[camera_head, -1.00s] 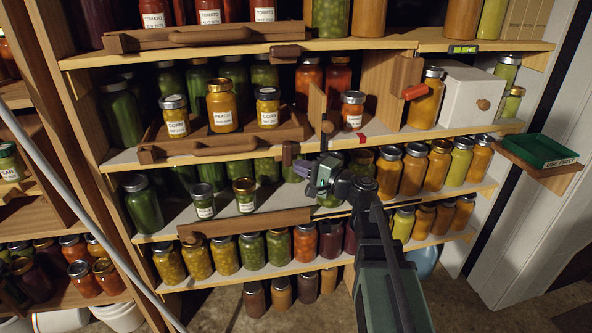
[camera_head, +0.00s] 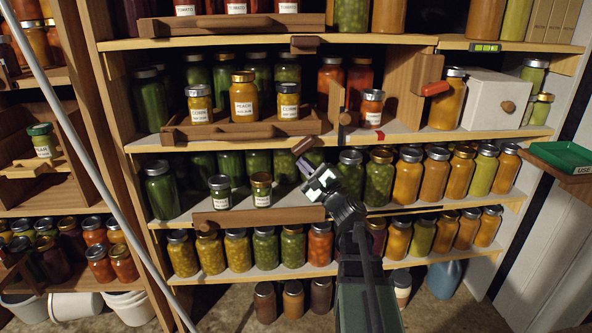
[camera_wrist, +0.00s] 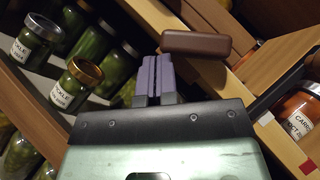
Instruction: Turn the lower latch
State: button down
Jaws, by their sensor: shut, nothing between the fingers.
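The lower latch is a small brown wooden block (camera_head: 305,145) on the front edge of the shelf below the peach and corn jars. It sits tilted, its right end higher in the head view. In the wrist view the latch (camera_wrist: 195,43) is a rounded dark brown bar just beyond the fingertips. My gripper (camera_head: 305,168) is just below the latch, its purple fingers (camera_wrist: 155,75) shut with nothing between them. The fingertips are very close to the latch's near end; I cannot tell if they touch.
A second brown latch (camera_head: 305,44) lies level on the shelf edge above. Two small pickle jars (camera_head: 220,191) stand left of my gripper. Green jars (camera_head: 350,172) stand close behind and right. A carrot jar (camera_head: 371,108) stands on the shelf above, near a wooden divider (camera_head: 337,103).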

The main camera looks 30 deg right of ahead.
jog(key=shift+w+a+r+p, duration=0.2)
jog(key=shift+w+a+p, duration=0.1)
jog(key=shift+a, duration=0.35)
jog(key=shift+w+a+r+p, duration=0.15)
jog(key=shift+w+a+r, duration=0.1)
jog(key=shift+a, duration=0.35)
jog(key=shift+w+a, duration=0.1)
dwell(1.2)
